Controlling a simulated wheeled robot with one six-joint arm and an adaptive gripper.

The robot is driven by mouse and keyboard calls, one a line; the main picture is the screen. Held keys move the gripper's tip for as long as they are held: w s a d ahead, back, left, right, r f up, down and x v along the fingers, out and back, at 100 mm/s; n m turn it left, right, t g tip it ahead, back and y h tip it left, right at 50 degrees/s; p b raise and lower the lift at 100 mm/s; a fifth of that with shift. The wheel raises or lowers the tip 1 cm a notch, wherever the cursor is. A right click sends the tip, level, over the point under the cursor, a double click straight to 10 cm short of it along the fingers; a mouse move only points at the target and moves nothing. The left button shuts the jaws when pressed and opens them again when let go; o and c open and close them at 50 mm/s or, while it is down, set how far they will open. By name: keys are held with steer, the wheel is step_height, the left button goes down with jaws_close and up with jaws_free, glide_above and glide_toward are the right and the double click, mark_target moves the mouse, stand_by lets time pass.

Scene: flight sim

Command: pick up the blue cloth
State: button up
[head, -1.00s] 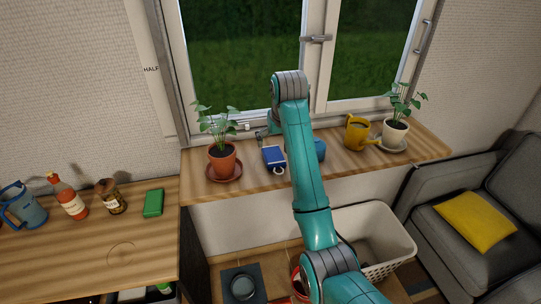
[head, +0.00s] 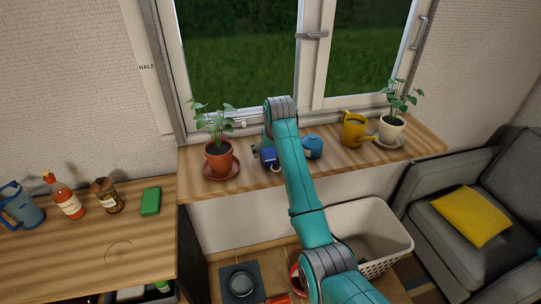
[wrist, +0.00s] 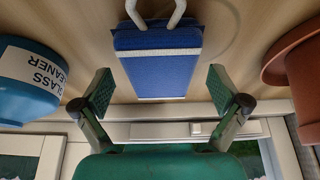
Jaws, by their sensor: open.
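The blue cloth (wrist: 158,72) is a folded blue block with a white band and a white loop at one end. It lies on the wooden window sill (head: 345,158). In the head view the cloth (head: 269,155) is partly hidden by my arm. My gripper (wrist: 158,90) is open in the wrist view. One finger is on each side of the cloth's near end, with a gap on both sides. In the head view the fingers are mostly hidden at the cloth.
A terracotta pot (head: 219,160) with a plant stands just left of the cloth. A blue glass cleaner container (head: 313,147) is just right. A yellow watering can (head: 354,130) and a white plant pot (head: 391,131) stand farther right. The window is behind the sill.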

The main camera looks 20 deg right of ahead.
mark_target(271, 152)
steer(key=c, duration=1.2)
step_height(271, 152, up, 10)
